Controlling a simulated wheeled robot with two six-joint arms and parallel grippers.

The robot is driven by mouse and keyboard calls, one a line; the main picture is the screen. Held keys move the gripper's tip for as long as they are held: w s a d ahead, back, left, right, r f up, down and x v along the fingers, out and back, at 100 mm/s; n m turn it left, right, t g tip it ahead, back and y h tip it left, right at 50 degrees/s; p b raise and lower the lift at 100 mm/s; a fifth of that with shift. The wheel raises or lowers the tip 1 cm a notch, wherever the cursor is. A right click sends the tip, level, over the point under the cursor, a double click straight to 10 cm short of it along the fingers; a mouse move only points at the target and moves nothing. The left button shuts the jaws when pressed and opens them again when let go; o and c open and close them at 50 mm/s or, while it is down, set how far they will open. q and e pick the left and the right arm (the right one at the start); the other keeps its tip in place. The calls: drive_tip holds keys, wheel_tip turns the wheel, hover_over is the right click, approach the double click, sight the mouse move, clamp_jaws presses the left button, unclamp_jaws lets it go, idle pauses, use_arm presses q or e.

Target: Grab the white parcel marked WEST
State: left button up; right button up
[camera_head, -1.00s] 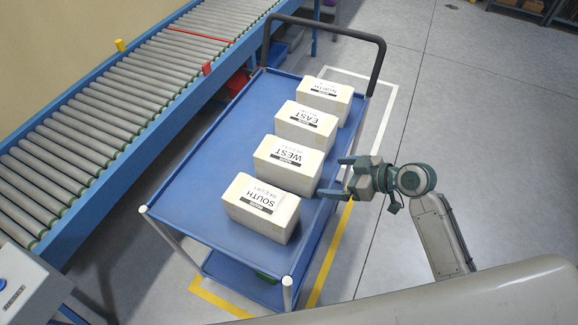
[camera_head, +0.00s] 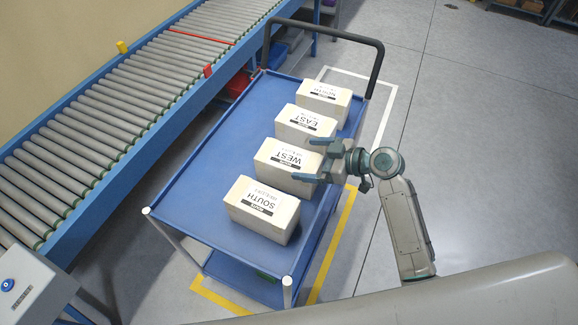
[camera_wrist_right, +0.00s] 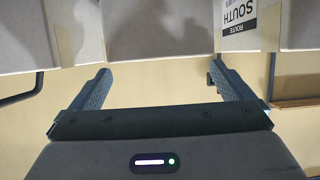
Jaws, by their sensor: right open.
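The white WEST parcel (camera_head: 284,157) stands on the blue cart between the EAST parcel (camera_head: 304,120) and the SOUTH parcel (camera_head: 258,207). My right gripper (camera_head: 308,159) is open at the right end of the WEST parcel. One finger is near the gap towards EAST, the other near the gap towards SOUTH. In the right wrist view, the open fingers (camera_wrist_right: 158,74) frame the blank pale face of the middle parcel (camera_wrist_right: 158,30), with the SOUTH label at upper right. Contact cannot be told. My left gripper is not in view.
The NORTH parcel (camera_head: 325,97) stands at the far end of the row. The blue cart (camera_head: 193,190) has bare top on its left side and a dark handle (camera_head: 375,62) at the back. A roller conveyor (camera_head: 110,110) runs along the left. Neighbouring parcels stand close beside WEST.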

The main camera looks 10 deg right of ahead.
sight(289, 157)
drive_tip(key=p+x, duration=0.1)
drive_tip(key=x, duration=0.2)
drive_tip(key=shift+a+p, duration=0.35)
drive_tip(key=shift+a, duration=0.05)
drive_tip(key=shift+w+a+f, duration=0.25)
drive_tip(key=shift+f, duration=0.05)
drive_tip(key=shift+d, duration=0.1)
drive_tip(key=shift+c, duration=0.2)
drive_tip(key=c, duration=1.7)
drive_tip(key=shift+r, duration=0.15)
drive_tip(key=shift+c, duration=0.2)
